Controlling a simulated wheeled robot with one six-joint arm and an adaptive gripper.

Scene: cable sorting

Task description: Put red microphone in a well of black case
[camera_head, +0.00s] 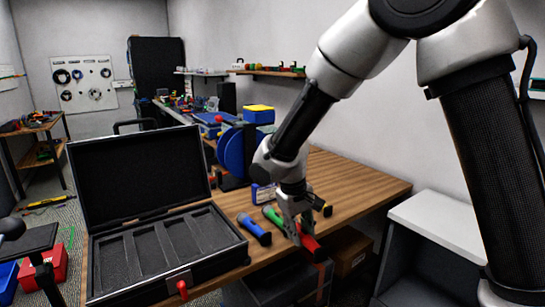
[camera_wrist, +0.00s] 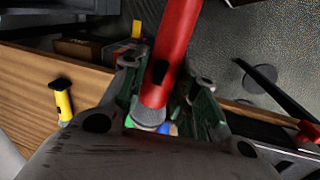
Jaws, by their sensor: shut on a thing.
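The red microphone (camera_head: 309,243) is between the fingers of my gripper (camera_head: 294,222), near the front edge of the wooden table. In the wrist view the red microphone (camera_wrist: 177,50) runs up from my gripper (camera_wrist: 165,95), its grey mesh head pointing down in the picture. My gripper is shut on its body. The black case (camera_head: 150,255) stands open at the left, lid raised, with several long grey foam wells (camera_head: 146,248). The wells I can see look empty. My gripper is to the right of the case.
A blue microphone (camera_head: 254,230) lies between the case and my gripper. A green microphone (camera_head: 272,215) lies beside the gripper, and a yellow one (camera_wrist: 64,102) is on the table. A blue reel (camera_head: 234,152) stands behind. The table's right part is clear.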

